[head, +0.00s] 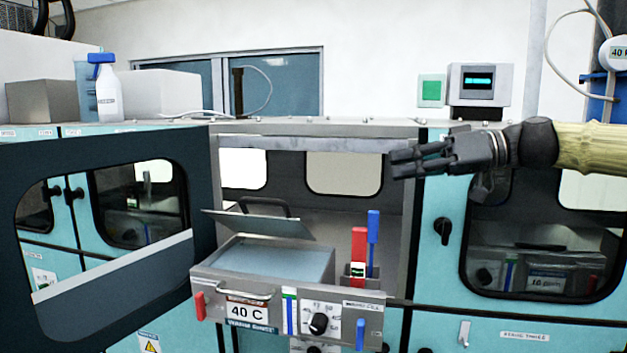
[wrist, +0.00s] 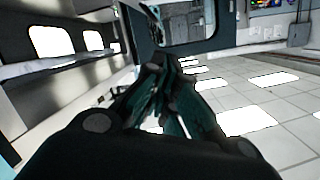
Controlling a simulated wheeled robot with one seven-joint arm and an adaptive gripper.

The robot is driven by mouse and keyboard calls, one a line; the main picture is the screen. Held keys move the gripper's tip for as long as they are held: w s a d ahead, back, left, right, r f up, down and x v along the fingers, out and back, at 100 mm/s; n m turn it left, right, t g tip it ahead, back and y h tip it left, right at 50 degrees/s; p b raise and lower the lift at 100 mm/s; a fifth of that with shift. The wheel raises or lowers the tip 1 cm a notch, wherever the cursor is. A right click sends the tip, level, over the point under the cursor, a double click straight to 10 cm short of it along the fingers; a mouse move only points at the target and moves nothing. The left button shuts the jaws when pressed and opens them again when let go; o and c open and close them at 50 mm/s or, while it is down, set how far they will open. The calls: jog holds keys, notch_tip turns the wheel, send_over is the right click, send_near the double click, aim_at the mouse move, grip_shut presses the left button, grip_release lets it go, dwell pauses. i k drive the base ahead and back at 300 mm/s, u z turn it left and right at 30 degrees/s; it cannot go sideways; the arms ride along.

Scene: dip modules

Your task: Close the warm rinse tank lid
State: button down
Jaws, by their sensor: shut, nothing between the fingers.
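The warm rinse tank (head: 275,262) sits in the open middle cabinet in the head view, its front panel showing a "40 C" label (head: 247,311). Its lid (head: 258,224) is a thin grey plate with a dark handle (head: 265,206), raised and tilted above the tank, so the bath surface shows. My gripper (head: 395,163) is shut and empty, at the upper right of the cabinet opening, pointing left, above and to the right of the lid and apart from it. In the wrist view the fingers (wrist: 170,85) fill the middle; the lid cannot be made out there.
The large windowed cabinet door (head: 108,255) stands open on the left. Red (head: 359,255) and blue (head: 373,240) upright tools stand in a holder right of the tank. A closed cabinet door (head: 540,250) is at the right. A grey frame bar (head: 310,143) crosses the opening's top.

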aim_at(287, 226)
jog(key=z, duration=1.2)
jog(key=k, duration=0.3)
jog(key=u, duration=1.45)
jog(key=i, duration=0.5)
